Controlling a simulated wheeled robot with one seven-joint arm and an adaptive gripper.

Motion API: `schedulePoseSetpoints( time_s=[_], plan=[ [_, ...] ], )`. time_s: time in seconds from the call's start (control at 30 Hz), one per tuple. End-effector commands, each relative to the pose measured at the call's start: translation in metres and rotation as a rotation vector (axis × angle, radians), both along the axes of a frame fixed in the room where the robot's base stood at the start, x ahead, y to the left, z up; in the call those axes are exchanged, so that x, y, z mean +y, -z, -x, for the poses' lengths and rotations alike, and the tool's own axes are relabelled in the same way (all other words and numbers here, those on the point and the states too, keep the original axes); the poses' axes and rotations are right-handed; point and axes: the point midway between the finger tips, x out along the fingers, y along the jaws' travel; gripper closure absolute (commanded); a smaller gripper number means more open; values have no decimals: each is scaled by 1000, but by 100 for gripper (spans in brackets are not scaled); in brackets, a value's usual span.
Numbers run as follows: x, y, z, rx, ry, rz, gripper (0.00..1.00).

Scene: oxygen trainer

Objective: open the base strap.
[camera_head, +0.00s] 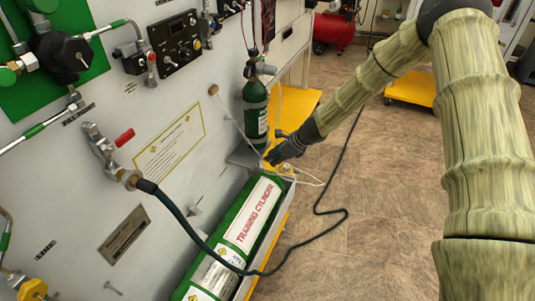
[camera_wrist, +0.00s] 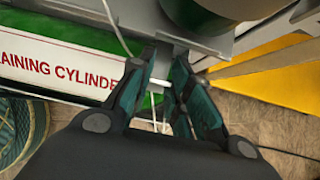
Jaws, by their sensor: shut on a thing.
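My gripper (camera_head: 273,157) is at the grey shelf under the small upright green cylinder (camera_head: 255,110). In the wrist view its two fingers (camera_wrist: 167,62) close toward each other on a small grey part (camera_wrist: 164,58) at the shelf's edge, which I take to be the base strap. Most of that part is hidden by the fingers. In the head view the gripper covers this spot, so the strap's own shape cannot be told. The rounded underside of the upright cylinder (camera_wrist: 210,12) shows just beyond the fingers.
The large green training cylinder (camera_head: 252,215) lies below and left of my gripper. A thin white cord (camera_head: 308,181) hangs near it, and a dark hose (camera_head: 192,231) runs across the cylinder to the floor. The grey panel (camera_head: 185,180) borders the left; brown floor (camera_head: 380,220) is open at right.

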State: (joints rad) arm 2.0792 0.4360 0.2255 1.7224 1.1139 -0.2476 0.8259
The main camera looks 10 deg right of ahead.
Motion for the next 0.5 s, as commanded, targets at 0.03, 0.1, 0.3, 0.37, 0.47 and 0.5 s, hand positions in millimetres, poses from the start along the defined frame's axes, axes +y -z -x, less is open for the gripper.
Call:
schedulePoseSetpoints(
  time_s=[0.03,0.1,0.3,0.37,0.47,0.5],
  plan=[
    [-3,-5,-1,3,5,6,100],
    [-6,-5,0,7,9,12,100],
    [-11,-4,0,16,18,23,100],
    [-12,-4,0,17,19,25,100],
    [-12,-4,0,18,19,25,100],
    [-12,-4,0,18,19,25,100]
  ],
)
